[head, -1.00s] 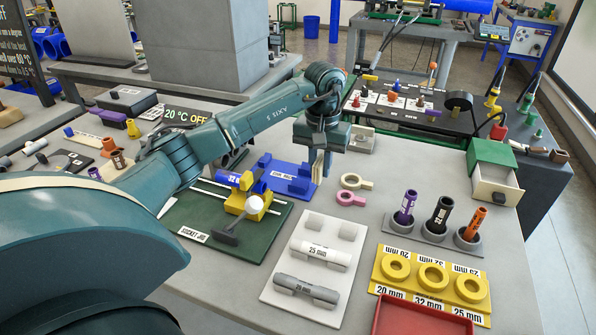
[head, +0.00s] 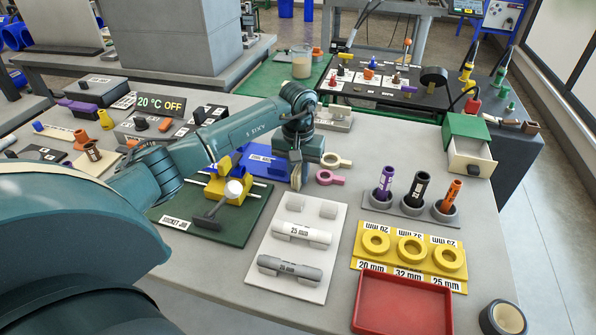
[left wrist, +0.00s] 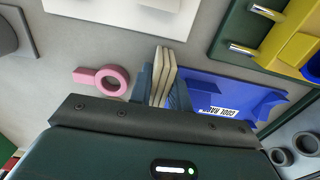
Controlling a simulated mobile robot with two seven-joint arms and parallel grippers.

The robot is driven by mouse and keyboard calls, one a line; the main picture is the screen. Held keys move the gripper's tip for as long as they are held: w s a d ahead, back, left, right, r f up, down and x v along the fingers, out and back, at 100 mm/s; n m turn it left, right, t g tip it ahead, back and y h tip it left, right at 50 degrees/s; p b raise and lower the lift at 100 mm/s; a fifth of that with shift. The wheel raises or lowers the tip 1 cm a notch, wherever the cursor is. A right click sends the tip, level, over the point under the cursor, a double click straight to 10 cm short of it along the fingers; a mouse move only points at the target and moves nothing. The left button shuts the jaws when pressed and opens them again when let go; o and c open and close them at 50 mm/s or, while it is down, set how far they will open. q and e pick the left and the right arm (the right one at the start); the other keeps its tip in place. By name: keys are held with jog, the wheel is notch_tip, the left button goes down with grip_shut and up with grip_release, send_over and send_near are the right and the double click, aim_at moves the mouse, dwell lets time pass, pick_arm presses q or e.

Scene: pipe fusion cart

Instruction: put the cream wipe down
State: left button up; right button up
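The cream wipe (left wrist: 162,76) shows in the left wrist view as a folded, layered cream piece between my two fingers. My left gripper (left wrist: 161,88) is shut on it. In the head view my left gripper (head: 296,182) points down close over the grey table, between the blue cool rack (head: 262,160) and the rings. The wipe (head: 298,178) is a small pale patch at the fingertips there. I cannot tell whether its lower edge touches the table. My right gripper is not in view.
A pink ring (head: 328,178) and a cream ring (head: 337,161) lie just right of the gripper. The white pipe board (head: 253,262) is in front, the green socket jig (head: 187,239) front left. Labelled pipes (head: 418,187) stand further right. Bare table lies between rings and pipes.

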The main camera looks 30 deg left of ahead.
pick_arm(q)
jog(key=o, duration=0.4)
